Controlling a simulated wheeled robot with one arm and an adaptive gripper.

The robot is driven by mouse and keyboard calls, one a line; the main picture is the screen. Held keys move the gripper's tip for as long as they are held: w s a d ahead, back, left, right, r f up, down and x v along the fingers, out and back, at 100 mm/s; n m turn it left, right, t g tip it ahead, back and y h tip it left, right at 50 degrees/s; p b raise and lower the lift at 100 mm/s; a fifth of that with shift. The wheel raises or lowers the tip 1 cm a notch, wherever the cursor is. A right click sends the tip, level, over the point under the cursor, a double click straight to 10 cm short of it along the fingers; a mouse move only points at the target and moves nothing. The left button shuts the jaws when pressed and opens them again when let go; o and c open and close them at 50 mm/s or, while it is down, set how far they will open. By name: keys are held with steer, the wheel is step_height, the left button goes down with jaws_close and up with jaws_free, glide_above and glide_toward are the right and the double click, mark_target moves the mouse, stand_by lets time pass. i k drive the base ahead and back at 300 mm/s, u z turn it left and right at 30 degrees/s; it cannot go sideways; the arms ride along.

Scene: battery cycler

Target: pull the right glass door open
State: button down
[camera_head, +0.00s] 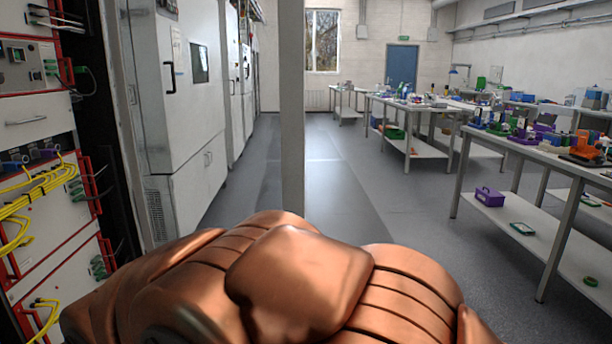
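No glass door can be made out for certain. A pale vertical bar (292,110) runs from the top of the picture down behind my copper-coloured arm. It could be a door's edge or a post; I cannot tell which. At the left is an open-fronted rack with red-framed units (32,130), yellow cables (40,195) and a dark upright side (92,110). My arm's rounded links fill the bottom middle and hide what lies below. My gripper is not in view.
White cabinets (185,100) with dark handles line the left wall beyond the rack. A grey floor aisle (335,190) runs clear toward a blue door (402,66) at the back. Workbenches (540,152) loaded with small equipment stand along the right.

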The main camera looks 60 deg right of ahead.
mark_target(291, 13)
steer(key=z, duration=0.85)
steer(key=i, duration=1.4)
steer(key=u, duration=0.4)
